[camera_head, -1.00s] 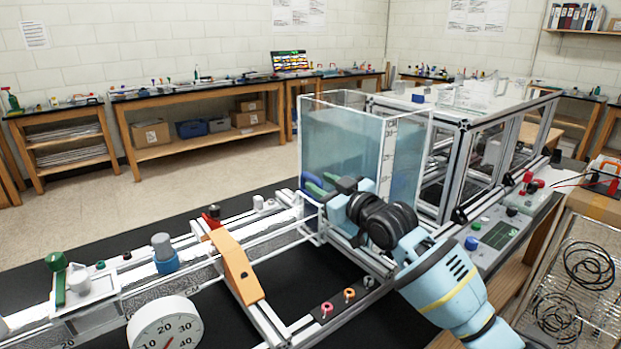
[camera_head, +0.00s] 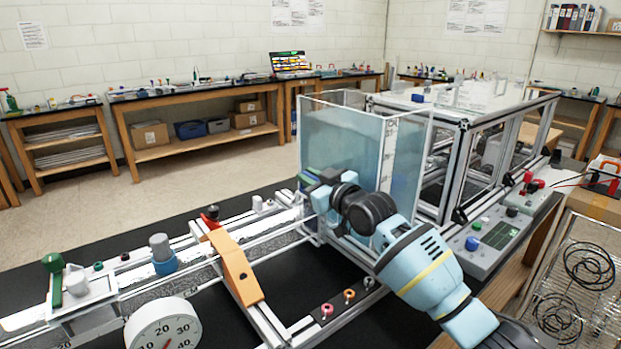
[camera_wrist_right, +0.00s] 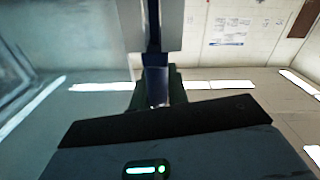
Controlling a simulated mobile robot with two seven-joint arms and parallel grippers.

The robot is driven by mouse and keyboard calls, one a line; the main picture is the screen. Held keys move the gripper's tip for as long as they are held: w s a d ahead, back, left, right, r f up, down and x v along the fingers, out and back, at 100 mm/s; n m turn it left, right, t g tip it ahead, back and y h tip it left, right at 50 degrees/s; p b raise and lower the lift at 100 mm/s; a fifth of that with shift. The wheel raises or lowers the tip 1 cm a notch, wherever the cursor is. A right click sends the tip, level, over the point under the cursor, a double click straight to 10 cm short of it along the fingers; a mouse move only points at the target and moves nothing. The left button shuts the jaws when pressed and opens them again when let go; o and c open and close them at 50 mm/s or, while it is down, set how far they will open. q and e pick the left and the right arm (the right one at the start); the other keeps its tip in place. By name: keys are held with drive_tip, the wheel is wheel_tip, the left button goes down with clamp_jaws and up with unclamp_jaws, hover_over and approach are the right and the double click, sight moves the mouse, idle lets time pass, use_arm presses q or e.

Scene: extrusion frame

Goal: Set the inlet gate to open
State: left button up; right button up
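The clear tank (camera_head: 345,130) holding bluish water stands at the far end of a flume. My right gripper (camera_head: 312,182) is at the tank's near left corner, by the end of the flume; green and blue parts show at its tip. In the right wrist view, the dark fingers (camera_wrist_right: 157,88) are around the lower end of a grey upright piece (camera_wrist_right: 153,25), with a dark blue part between them. I cannot tell whether they grip it. The inlet gate cannot be made out clearly; the gripper hides part of this corner. My left gripper is not in view.
An orange bridge piece (camera_head: 237,268) spans the flume. A round dial (camera_head: 165,330), a blue-based grey cylinder (camera_head: 162,254) and a green handle (camera_head: 55,285) are at the near left. A control box (camera_head: 490,240) stands to the right.

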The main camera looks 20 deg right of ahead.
sight(314, 177)
clamp_jaws()
drive_tip(key=shift+r, duration=0.15)
